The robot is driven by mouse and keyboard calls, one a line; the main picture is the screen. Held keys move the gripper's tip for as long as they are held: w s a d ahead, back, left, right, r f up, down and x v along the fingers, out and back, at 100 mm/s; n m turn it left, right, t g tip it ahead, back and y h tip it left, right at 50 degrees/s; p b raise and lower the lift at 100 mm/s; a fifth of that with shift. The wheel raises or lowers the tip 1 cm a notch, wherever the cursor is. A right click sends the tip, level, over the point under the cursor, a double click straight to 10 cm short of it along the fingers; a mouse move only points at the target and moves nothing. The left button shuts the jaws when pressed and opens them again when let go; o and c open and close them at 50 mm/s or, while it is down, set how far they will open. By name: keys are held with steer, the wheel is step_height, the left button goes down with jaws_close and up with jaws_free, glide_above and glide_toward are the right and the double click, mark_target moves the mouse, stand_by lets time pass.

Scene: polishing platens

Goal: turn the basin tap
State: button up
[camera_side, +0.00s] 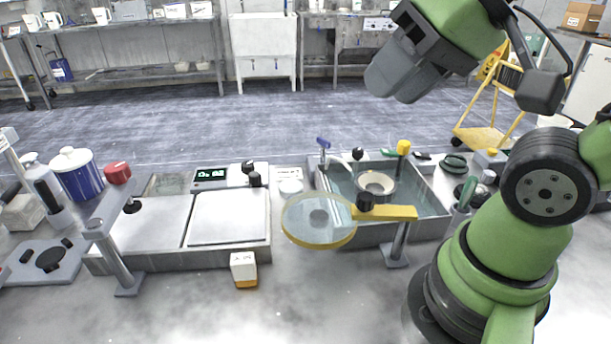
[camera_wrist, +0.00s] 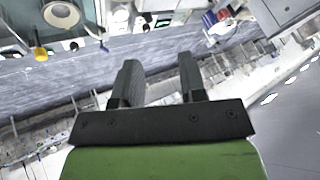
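A grey basin (camera_side: 430,209) stands in the middle of the bench in the side view. At its back left corner is a slim post with a blue handle (camera_side: 323,142), which looks like the tap. A blue piece (camera_wrist: 104,47) near the top left of the wrist view may be the same handle. A yellow knob (camera_side: 403,147) stands at the basin's back edge; it also shows in the wrist view (camera_wrist: 40,54). My gripper (camera_side: 392,84) is high above the bench, well apart from the basin. In the wrist view its two fingers (camera_wrist: 157,62) are apart with nothing between them.
A pale bowl (camera_side: 376,185) sits in the basin. A round magnifier lens (camera_side: 319,220) on a yellow arm stands in front of the basin. A scale (camera_side: 210,178) and flat plates (camera_side: 228,217) lie to the left. Bottles and tools crowd the right side.

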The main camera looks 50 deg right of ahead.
steer(key=w+d+h, duration=0.1)
steer(key=w+d, duration=0.4)
steer(key=w, duration=0.4)
steer(key=n+g+h, duration=0.1)
steer(key=g+h, duration=0.1)
steer(key=g, duration=0.1)
glide_toward(324, 140)
steer(key=x, duration=0.8)
steer(key=shift+w+d+f, duration=0.1)
steer(key=shift+w+f, duration=0.05)
steer(key=shift+f, duration=0.25)
jaws_close()
